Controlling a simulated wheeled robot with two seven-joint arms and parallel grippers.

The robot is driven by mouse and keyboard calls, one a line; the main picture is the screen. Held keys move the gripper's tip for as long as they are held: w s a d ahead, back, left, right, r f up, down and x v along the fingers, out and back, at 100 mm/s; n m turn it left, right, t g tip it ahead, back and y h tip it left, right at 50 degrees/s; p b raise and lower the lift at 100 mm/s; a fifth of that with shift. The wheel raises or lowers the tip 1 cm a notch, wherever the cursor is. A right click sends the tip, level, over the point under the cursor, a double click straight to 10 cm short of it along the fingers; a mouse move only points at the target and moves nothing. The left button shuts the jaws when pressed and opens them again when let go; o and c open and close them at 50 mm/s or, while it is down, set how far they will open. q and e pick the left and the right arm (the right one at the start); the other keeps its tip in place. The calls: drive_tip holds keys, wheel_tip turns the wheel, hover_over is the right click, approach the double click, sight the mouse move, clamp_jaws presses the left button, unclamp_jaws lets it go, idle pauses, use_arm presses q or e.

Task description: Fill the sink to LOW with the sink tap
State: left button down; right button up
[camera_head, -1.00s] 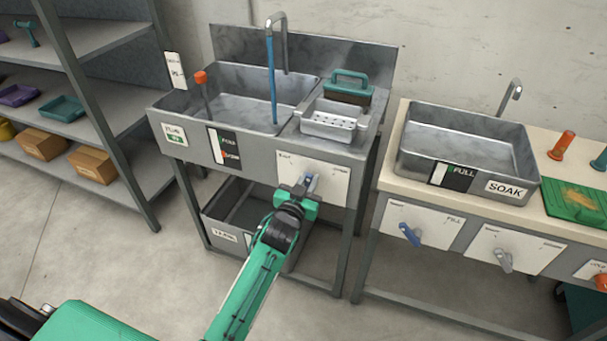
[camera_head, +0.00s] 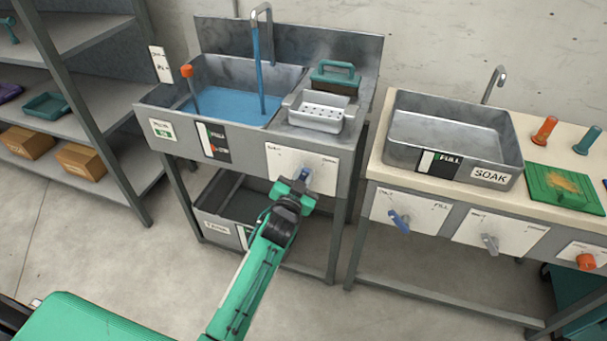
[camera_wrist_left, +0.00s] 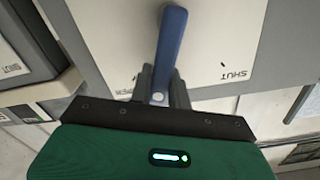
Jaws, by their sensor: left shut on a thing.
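The steel sink (camera_head: 282,129) on the left holds a shallow layer of blue water (camera_head: 232,104). A blue stream (camera_head: 256,65) runs from the curved spout (camera_head: 264,12) into it. A level gauge (camera_head: 213,142) with green and orange marks is on the sink's front. The blue tap lever (camera_wrist_left: 170,45) is on the white plate (camera_head: 284,160) below the sink. My left gripper (camera_head: 301,184) is shut on this lever, and the wrist view shows the lever between its fingers. My right gripper is not in view.
A perforated tray (camera_head: 316,118) and a teal-handled brush (camera_head: 335,77) sit right of the basin. A second bench (camera_head: 372,165) carries the SOAK tub (camera_head: 455,135), with a blue lever (camera_head: 399,222) and a grey lever (camera_head: 490,243) below. Shelves (camera_head: 75,125) stand at left.

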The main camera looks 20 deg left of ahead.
use_arm(q)
drive_tip(key=c, duration=1.3)
unclamp_jaws()
drive_tip(key=shift+s, duration=0.15)
drive_tip(key=s, duration=1.3)
drive_tip(key=shift+s+a, duration=0.25)
drive_tip(key=shift+s, duration=0.05)
